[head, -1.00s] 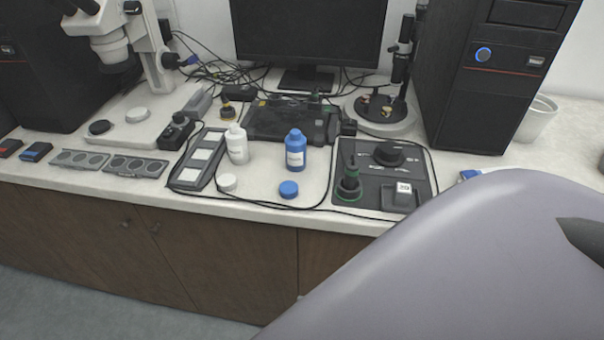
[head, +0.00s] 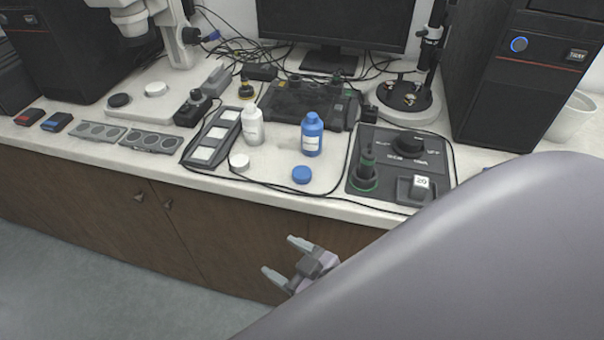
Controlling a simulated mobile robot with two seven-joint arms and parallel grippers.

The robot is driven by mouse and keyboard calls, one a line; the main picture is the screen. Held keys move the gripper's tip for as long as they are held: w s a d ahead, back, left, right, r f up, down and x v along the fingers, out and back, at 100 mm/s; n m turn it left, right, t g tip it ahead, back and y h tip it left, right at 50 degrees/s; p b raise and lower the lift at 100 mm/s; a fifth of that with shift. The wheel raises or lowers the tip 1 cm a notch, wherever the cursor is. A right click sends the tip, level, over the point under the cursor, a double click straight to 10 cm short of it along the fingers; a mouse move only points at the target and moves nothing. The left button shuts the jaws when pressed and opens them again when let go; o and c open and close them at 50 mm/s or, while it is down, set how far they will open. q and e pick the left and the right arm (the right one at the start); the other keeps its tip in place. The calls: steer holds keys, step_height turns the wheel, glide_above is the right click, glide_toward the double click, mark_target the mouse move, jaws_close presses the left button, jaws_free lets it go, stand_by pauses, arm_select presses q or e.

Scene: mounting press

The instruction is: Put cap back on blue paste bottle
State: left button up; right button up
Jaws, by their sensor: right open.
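The blue paste bottle (head: 312,136) stands upright on the white counter. A blue cap (head: 301,175) lies on the counter in front of it, apart from the bottle, near the front edge. My right gripper (head: 282,258) is open and empty. It is in front of the cabinet, below the counter edge and below the blue cap in the picture. My left gripper is not in view.
A white bottle (head: 253,126) and a white cap (head: 239,162) are left of the blue ones. A black control box (head: 385,190) with knobs is on the right. A black cable runs along the counter's front (head: 215,181). My arm covers the lower right.

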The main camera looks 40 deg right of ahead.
mark_target(312, 134)
steer(key=w+a+r+n+t+y, duration=0.3)
steer(key=w+a+r+n+y, duration=0.25)
steer(key=r, duration=0.35)
steer(key=s+a+r+n+g+y+b, duration=0.1)
steer(key=a+r+n+g+y, duration=0.5)
steer(key=n, duration=0.4)
steer(key=a+r+n+g+y+b, duration=0.1)
steer(key=a+r+n+g+y, duration=0.3)
steer(key=n+g, duration=0.55)
steer(key=w+d+f+n+g+h, duration=0.1)
steer(key=d+f+n+g+h, duration=0.2)
steer(key=d+f+n+h, duration=0.45)
steer(key=w+d+r+h, duration=0.1)
steer(key=w+d+h, duration=0.1)
steer(key=d+h, duration=0.2)
steer(key=w+d+r+m+t+h+b, duration=0.1)
steer(key=w+d+r+h, duration=0.1)
steer(key=d, duration=0.7)
steer(key=w+d+r+m+t+h, duration=0.1)
steer(key=w+d+r+h, duration=0.1)
steer(key=d+h, duration=0.3)
steer(key=shift+w+d+r+h, duration=0.1)
steer(key=shift+d+h, duration=0.05)
steer(key=shift+d, duration=0.4)
steer(key=shift+d+r+h, duration=0.1)
steer(key=shift+d+h, duration=0.05)
steer(key=shift+d, duration=0.35)
